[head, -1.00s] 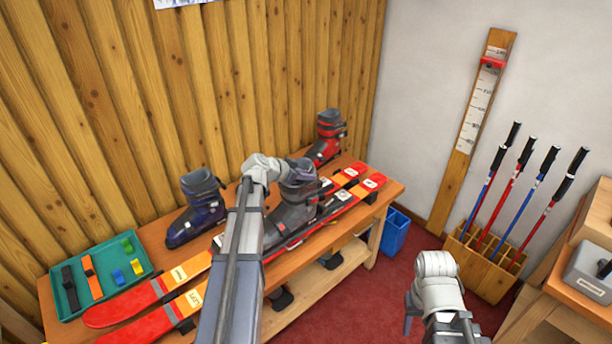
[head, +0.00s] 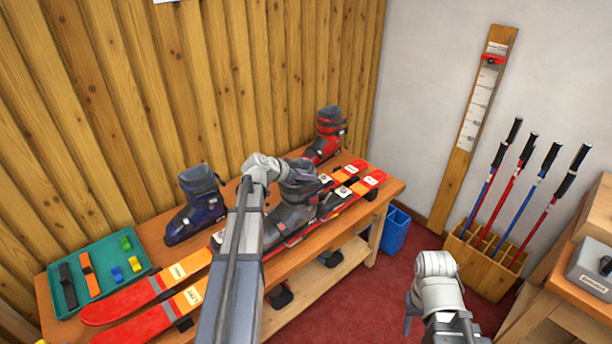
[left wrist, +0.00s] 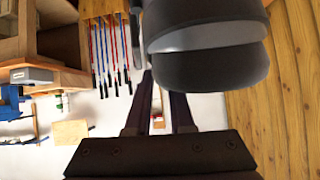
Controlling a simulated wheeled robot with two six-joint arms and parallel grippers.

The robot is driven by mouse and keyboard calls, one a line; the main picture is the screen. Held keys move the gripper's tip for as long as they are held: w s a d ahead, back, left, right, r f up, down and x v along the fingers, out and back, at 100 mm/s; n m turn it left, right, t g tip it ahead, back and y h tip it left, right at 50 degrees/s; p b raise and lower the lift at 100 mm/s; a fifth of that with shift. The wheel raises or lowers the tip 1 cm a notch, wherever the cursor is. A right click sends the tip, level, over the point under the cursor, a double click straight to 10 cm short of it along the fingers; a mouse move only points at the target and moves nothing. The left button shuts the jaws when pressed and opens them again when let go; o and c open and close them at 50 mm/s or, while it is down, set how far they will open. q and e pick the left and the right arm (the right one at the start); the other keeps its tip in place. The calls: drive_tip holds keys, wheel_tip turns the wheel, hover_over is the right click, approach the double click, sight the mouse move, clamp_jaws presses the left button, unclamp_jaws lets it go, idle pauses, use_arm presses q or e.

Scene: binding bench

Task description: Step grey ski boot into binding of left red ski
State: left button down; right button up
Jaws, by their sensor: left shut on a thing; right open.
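The grey ski boot (head: 292,212) is upright over the two red skis on the bench, toe toward the lower left. In the head view I cannot tell whether its sole touches a binding. The skis, the farther one (head: 125,304) and the nearer one (head: 135,326), lie side by side; my left arm covers part of them. My left gripper (left wrist: 152,80) is shut on the boot's upper part; the dark cuff (left wrist: 205,60) fills the top of the left wrist view. My right gripper (head: 410,312) is open, low in the head view, away from the bench, its fingers mostly hidden.
A blue boot (head: 194,212) stands behind the skis and a red boot (head: 328,135) at the bench's far end. A green tray (head: 139,252) with straps and small blocks lies at left. A pole rack (head: 485,265) and blue bin (head: 396,232) stand on the floor to the right.

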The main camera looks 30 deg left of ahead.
use_arm(q)
drive_tip(key=shift+c, duration=1.1)
unclamp_jaws()
drive_tip(key=shift+r, duration=0.15)
drive_tip(key=shift+r+p, duration=5)
drive_tip(key=shift+p, duration=0.05)
drive_tip(key=shift+f, duration=0.1)
